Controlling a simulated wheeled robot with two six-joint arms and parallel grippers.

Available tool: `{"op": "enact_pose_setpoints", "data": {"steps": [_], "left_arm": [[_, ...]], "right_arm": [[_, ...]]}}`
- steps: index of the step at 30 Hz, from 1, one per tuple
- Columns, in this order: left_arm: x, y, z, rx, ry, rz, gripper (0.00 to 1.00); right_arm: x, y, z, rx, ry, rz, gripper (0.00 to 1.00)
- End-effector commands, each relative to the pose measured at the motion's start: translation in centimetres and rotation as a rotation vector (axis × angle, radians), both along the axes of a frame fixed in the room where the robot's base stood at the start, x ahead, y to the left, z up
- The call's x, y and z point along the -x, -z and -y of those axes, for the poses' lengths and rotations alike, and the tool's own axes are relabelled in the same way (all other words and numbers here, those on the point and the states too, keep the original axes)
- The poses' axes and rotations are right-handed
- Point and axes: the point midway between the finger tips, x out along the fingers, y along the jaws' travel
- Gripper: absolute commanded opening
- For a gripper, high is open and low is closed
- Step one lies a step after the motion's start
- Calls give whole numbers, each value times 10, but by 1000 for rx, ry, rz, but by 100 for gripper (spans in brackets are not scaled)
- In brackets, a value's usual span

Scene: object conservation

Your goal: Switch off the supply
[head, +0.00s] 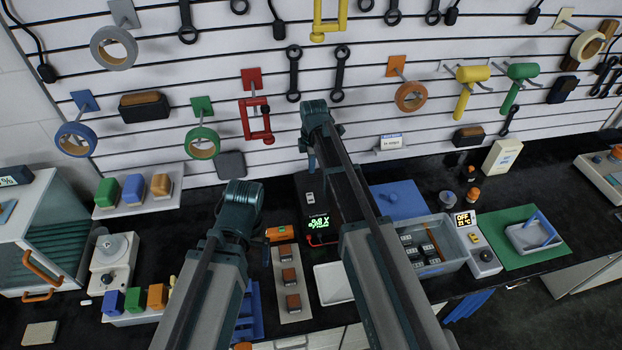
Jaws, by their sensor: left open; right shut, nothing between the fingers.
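The supply (316,222) is a black box on the dark bench in the middle of the head view. Its front shows a lit green display with a voltage reading. A small light grey switch (310,197) sits on its top; I cannot tell its position. My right gripper (311,161) is shut and empty, pointing down above the back of the supply. The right arm crosses in front of the supply's right side and hides part of it. My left gripper (240,196) is open, left of the supply and apart from it; its fingers are mostly hidden by the arm.
An orange device (279,233) lies just left of the supply. A board with brown blocks (290,280) and a white tray (332,284) are in front. A clear bath (430,248) with an OFF display stands to the right. Tools hang on the slatted wall (350,130) behind.

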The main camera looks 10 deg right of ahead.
Motion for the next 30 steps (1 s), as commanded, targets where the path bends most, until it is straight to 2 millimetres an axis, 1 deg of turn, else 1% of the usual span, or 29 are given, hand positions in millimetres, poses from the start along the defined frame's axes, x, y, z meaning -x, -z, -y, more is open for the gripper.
{"op": "enact_pose_setpoints", "data": {"steps": [8, 27, 30], "left_arm": [[0, 26, 0, 0, 13, 0, 83], [-1, 116, 0, -1, 25, 2, 83], [-1, 128, 0, -1, 24, 3, 83]], "right_arm": [[-3, 26, 0, 0, 0, 0, 0], [-14, 116, 0, 0, 0, 0, 0], [-15, 128, 0, 0, 0, 0, 0]]}}
